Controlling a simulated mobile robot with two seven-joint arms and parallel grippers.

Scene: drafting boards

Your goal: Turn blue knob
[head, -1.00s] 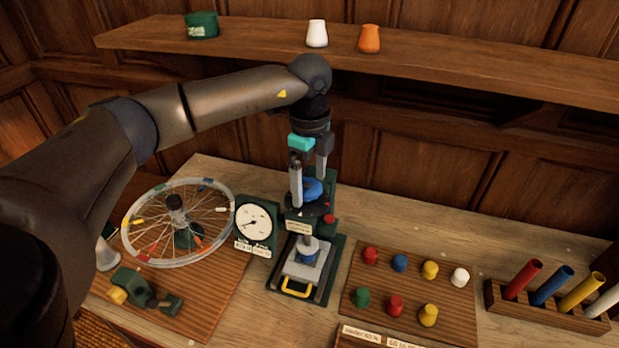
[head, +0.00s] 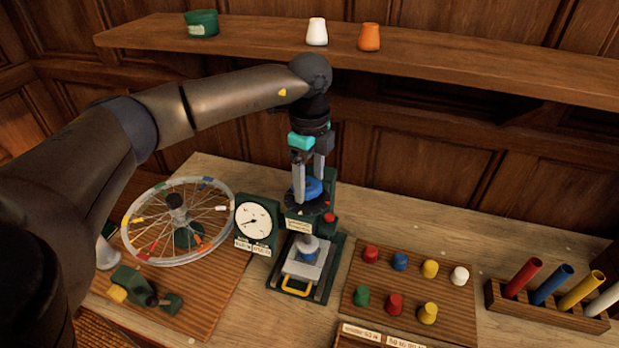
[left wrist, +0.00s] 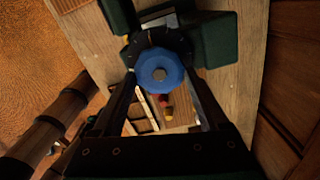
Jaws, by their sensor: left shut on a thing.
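The blue knob (head: 314,188) sits on top of a dark green press-like device (head: 297,224), above a black disc. My left gripper (head: 308,190) points straight down over it, with a finger on each side, and is shut on the knob. My right gripper is not in view.
A round dial gauge (head: 254,221) stands just left of the device, and a spoked wheel (head: 178,262) lies further left. A board with coloured pegs (head: 448,305) and a rack of tubes (head: 545,310) are to the right. A wooden shelf (head: 450,66) runs behind the arm.

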